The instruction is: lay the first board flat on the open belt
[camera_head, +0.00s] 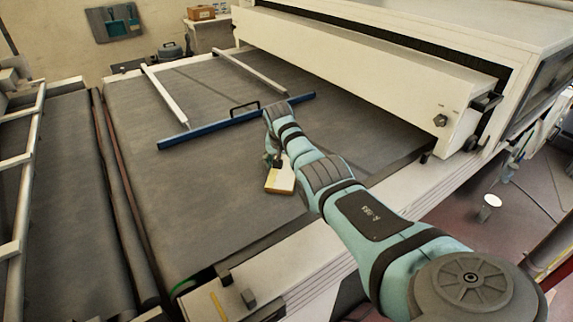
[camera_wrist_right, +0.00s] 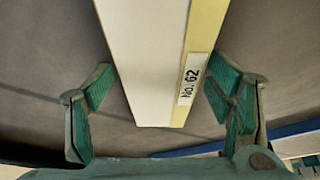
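A cream board (camera_head: 280,178) with a yellow edge is at the grey belt (camera_head: 215,205), beside my right gripper. In the right wrist view, the board (camera_wrist_right: 150,55) shows the label "No. 62" on its yellow edge. My right gripper (camera_head: 273,155) is over the belt, its fingers partly hidden by my arm in the head view. In the wrist view, the right gripper's green-padded fingers (camera_wrist_right: 165,112) are spread, with the board's end between them and gaps on both sides. The board looks flat on the belt, though contact underneath is hidden. My left gripper is not in view.
A blue bar (camera_head: 190,136) with a black handle crosses the belt beyond my gripper, with two white rails behind it. The white tunnel housing (camera_head: 370,65) stands along the far right. A metal frame (camera_head: 25,190) is at left. The near-left belt is clear.

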